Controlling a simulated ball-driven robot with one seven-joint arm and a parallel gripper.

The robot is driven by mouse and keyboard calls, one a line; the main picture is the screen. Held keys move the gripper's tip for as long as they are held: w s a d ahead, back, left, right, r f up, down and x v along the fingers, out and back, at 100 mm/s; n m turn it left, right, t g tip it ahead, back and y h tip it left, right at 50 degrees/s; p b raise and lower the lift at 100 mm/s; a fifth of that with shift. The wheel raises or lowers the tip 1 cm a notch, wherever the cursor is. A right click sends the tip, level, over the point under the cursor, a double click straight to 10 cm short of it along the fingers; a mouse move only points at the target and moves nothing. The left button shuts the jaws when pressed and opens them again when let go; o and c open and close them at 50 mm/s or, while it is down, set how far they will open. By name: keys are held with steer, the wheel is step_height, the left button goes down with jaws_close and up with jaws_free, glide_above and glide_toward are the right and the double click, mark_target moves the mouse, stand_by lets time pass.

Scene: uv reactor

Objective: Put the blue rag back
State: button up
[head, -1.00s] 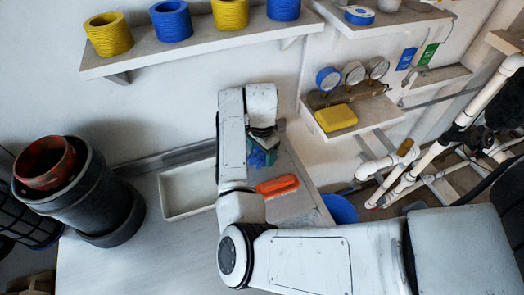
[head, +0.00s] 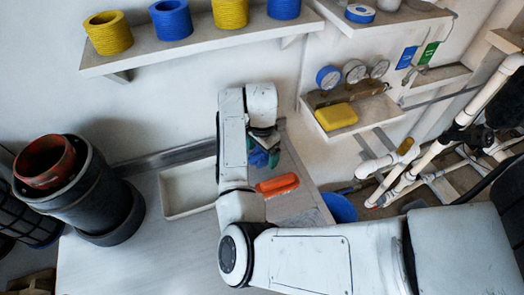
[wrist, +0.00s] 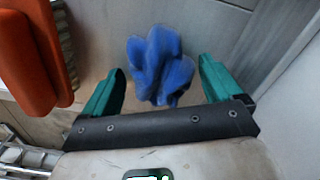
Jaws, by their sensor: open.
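The crumpled blue rag (wrist: 160,65) shows in the wrist view between and just beyond my fingertips, over a grey surface. I cannot tell whether it rests on that surface. In the head view a small part of the rag (head: 259,158) shows below my wrist, and the rest is hidden by my arm. My gripper (wrist: 160,82) is open, with one teal finger on each side of the rag and a visible gap to each. In the head view my gripper (head: 262,155) is partly hidden by my wrist, above the table's back right part.
An orange-handled brush (head: 277,185) lies close to my gripper. A white tray (head: 172,212) stands left of my arm, its visible part empty. A blue bucket (head: 341,208) is beyond the table's right edge. A yellow sponge (head: 336,117) sits on a low shelf (head: 375,118).

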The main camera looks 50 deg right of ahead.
step_height(320, 180, up, 12)
stand_by(0.4)
stand_by(0.7)
